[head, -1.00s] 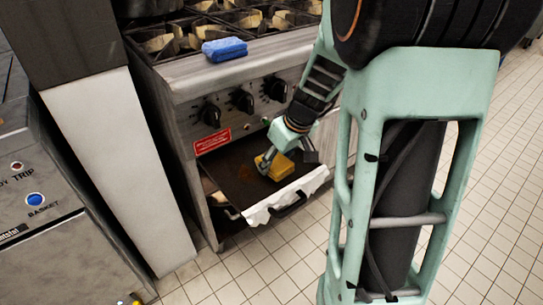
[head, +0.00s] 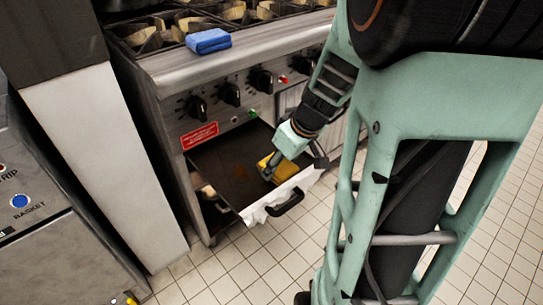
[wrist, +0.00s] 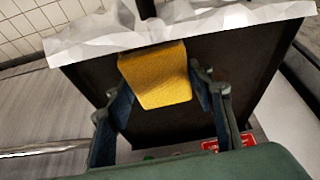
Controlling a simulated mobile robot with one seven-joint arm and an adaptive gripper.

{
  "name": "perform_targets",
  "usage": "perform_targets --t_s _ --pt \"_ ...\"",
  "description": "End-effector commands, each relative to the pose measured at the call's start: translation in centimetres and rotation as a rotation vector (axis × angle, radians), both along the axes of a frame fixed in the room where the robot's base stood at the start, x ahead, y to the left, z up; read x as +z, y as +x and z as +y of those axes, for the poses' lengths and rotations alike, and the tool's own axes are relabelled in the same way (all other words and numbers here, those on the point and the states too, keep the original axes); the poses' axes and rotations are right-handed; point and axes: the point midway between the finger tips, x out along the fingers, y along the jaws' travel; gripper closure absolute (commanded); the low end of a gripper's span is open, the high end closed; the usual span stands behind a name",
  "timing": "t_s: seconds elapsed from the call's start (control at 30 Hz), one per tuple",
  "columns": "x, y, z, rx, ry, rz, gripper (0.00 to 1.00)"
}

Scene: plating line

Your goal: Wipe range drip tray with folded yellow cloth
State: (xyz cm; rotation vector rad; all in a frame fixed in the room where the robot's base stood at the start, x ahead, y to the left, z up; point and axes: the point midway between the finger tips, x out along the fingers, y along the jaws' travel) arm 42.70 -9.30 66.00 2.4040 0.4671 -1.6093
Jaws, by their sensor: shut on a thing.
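The drip tray (head: 222,172) is a dark drawer pulled out below the range knobs, with brownish stains on its floor. A crumpled white sheet (head: 262,208) lies along its front edge. My gripper (head: 284,163) reaches down into the tray's right part, shut on the folded yellow cloth (head: 279,174). In the wrist view the yellow cloth (wrist: 158,76) sits between the fingers, close to the tray's front edge, over the dark floor (wrist: 225,70). It looks to be at the tray floor, but I cannot tell whether it touches.
The tray handle (head: 287,203) sticks out in front. A fryer cabinet (head: 40,235) stands at the left. The tiled floor (head: 245,268) in front is clear.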

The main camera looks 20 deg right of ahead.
Motion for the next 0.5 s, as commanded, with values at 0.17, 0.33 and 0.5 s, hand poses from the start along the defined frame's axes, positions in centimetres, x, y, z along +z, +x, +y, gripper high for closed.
perform_targets --t_s 0.17,0.33,0.5 --pt "0.0 0.0 0.0 0.000 0.000 -0.001 0.71" --pt "0.4 0.1 0.0 0.001 0.000 -0.002 0.71" --pt "2.0 0.1 0.0 0.000 -0.001 -0.003 0.71"
